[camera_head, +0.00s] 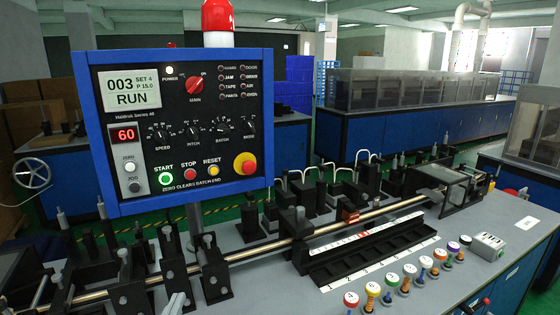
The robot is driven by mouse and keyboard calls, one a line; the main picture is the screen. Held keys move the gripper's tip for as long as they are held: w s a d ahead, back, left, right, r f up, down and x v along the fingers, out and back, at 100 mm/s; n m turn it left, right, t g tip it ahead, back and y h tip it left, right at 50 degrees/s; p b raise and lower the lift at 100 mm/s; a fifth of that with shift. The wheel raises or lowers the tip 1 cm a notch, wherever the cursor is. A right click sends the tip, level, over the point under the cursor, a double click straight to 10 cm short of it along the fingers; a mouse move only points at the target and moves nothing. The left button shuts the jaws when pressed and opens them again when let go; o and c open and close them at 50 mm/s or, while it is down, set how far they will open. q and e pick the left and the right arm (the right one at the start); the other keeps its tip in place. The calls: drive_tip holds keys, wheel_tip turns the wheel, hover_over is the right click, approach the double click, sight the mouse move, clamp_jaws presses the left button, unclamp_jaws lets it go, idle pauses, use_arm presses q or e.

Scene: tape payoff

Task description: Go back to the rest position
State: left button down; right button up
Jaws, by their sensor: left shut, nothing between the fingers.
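My left gripper (177,303) shows only as a small light-grey tip at the bottom edge, in front of the black brackets of the machine. It is shut and empty; most of it is out of the frame. My right gripper is not in view. The blue-framed control panel (183,122) stands upright at the left, with its screen (132,87) reading RUN and a red display showing 60.
A long metal rod (255,250) runs through black brackets across the bench. A black tray with a white scale (365,240) lies beside it. Several numbered coloured knobs (373,289) stand along the front right. Bare grey bench top (500,217) lies at the right.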

use_arm(q)
drive_tip(key=s+d+f+m+g, duration=0.2)
drive_tip(key=s+f+g, duration=0.45)
drive_tip(key=s, duration=0.55)
drive_tip(key=s+d+f+m+g, duration=0.2)
drive_tip(key=s+f+g, duration=0.45)
drive_tip(key=s, duration=0.55)
drive_tip(key=s+f+g+b, duration=0.1)
drive_tip(key=s+f+b, duration=0.1)
drive_tip(key=f, duration=1.1)
drive_tip(key=s+f+g+b, duration=0.1)
drive_tip(key=f+b, duration=0.1)
drive_tip(key=f, duration=1.1)
drive_tip(key=s+a+f+g+b, duration=0.1)
drive_tip(key=s+a+f+b, duration=0.2)
drive_tip(key=s+f, duration=1.2)
drive_tip(key=shift+f+h, duration=0.3)
drive_tip(key=shift+f, duration=0.35)
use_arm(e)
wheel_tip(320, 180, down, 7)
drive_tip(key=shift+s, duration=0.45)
